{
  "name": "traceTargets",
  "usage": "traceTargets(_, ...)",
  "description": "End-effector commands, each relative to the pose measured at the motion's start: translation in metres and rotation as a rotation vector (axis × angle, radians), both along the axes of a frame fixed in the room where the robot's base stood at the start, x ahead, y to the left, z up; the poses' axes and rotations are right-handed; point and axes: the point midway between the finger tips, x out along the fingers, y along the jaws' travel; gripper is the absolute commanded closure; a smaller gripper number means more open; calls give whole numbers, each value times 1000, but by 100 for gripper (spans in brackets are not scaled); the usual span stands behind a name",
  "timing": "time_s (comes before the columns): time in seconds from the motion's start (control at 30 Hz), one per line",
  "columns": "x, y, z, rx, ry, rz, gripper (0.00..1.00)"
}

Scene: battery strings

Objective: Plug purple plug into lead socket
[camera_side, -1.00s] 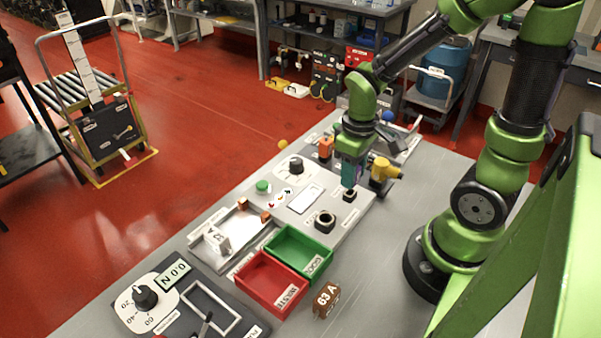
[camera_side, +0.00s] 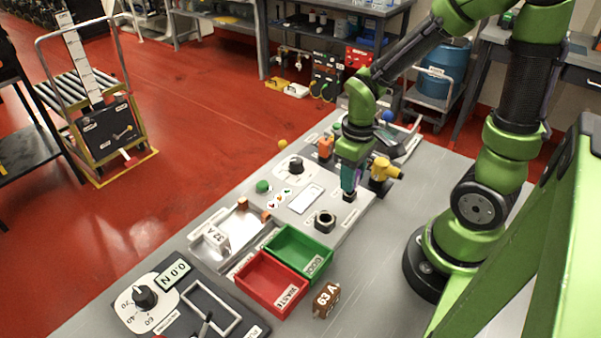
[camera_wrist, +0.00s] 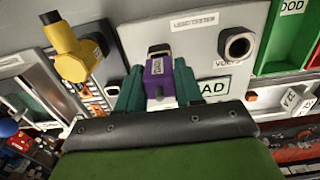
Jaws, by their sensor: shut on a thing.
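The purple plug (camera_wrist: 158,82) is held between the teal fingers of my gripper (camera_wrist: 158,90) in the wrist view. In the side view my gripper (camera_side: 349,179) points down and its fingers mostly hide the plug. The lead socket (camera_wrist: 158,49) is a small dark square fitting on the grey panel, just beyond the plug's far end. In the side view the socket (camera_side: 349,197) lies directly below my fingertips. The plug's tip is hidden, so I cannot tell whether it touches or has entered the socket.
A yellow fitting (camera_side: 382,170) stands close right of my gripper. A round black socket (camera_side: 324,221) is to the front left. Green (camera_side: 319,251) and red (camera_side: 272,288) bins stand nearer, with a brown 63 A block (camera_side: 326,301) beside them. Bare table lies to the right.

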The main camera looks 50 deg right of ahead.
Motion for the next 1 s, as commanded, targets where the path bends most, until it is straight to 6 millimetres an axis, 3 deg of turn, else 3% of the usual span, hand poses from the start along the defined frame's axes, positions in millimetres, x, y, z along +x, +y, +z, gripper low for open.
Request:
traceTargets(0.77, 0, 0, -20, 0, 1, 0, 100)
traceTargets(0.8, 0, 0, -19, 0, 1, 0, 58)
traceTargets(0.93, 0, 0, -19, 0, 0, 0, 38)
traceTargets(1.0, 0, 0, -19, 0, 0, 0, 35)
